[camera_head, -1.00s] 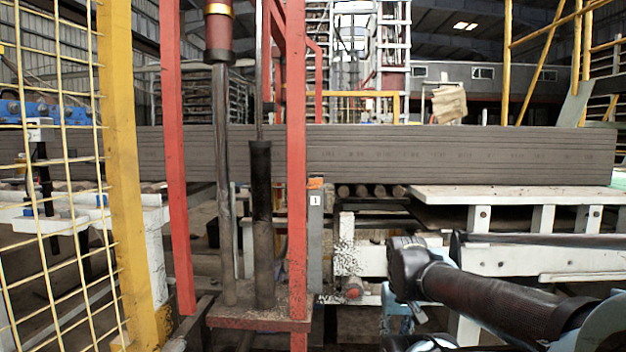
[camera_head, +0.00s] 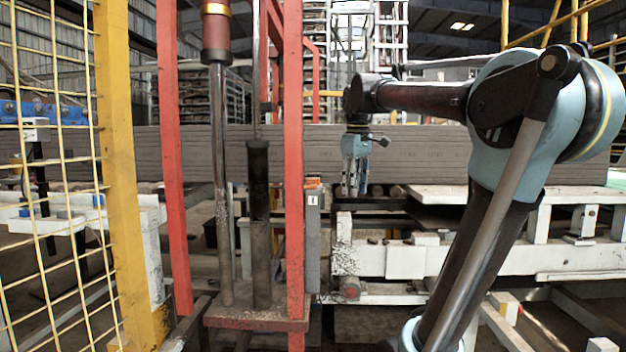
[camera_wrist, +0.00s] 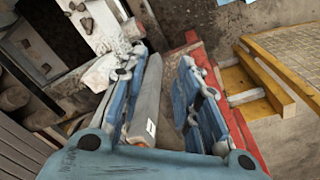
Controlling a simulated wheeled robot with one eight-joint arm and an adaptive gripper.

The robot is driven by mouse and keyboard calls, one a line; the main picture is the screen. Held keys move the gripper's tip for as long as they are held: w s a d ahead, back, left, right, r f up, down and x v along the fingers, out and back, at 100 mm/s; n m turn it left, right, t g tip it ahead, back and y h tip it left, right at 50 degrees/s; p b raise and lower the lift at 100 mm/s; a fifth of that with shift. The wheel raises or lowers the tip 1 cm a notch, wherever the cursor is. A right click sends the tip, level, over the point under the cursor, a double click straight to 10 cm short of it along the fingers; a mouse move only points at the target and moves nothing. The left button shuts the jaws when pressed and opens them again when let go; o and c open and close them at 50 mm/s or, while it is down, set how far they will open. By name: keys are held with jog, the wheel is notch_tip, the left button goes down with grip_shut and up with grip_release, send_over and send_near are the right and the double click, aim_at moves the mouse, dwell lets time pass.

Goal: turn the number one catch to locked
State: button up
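A grey upright post (camera_head: 313,215) carries a white label with a 1. A small orange-brown piece (camera_head: 313,183) sits at its top; I take this to be the number one catch. It stands just right of the red frame post. My gripper (camera_head: 353,192) points down, a little right of the post top in the head view. In the wrist view my gripper (camera_wrist: 160,60) is open, its blue fingers spread. The grey post (camera_wrist: 147,100) and its label show between them, with no clear contact. I cannot tell whether the catch is locked.
Red frame posts (camera_head: 293,150) stand close left of the post. A stack of grey boards (camera_head: 430,158) lies behind. A white beam frame (camera_head: 400,258) is on the right. A yellow post and mesh fence (camera_head: 117,170) stand at the left.

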jog(key=w+a+r+n, duration=0.4)
jog(key=w+a+r, duration=0.25)
jog(key=r, duration=0.45)
notch_tip(320, 180, up, 7)
jog(key=n+g, duration=0.1)
jog(key=n, duration=0.3)
send_over(309, 183)
jog(key=d, duration=0.1)
jog(key=f, duration=1.7)
jog(key=shift+w+d, duration=0.15)
jog(key=shift+w, duration=0.2)
jog(key=shift+c, duration=0.6)
grip_shut()
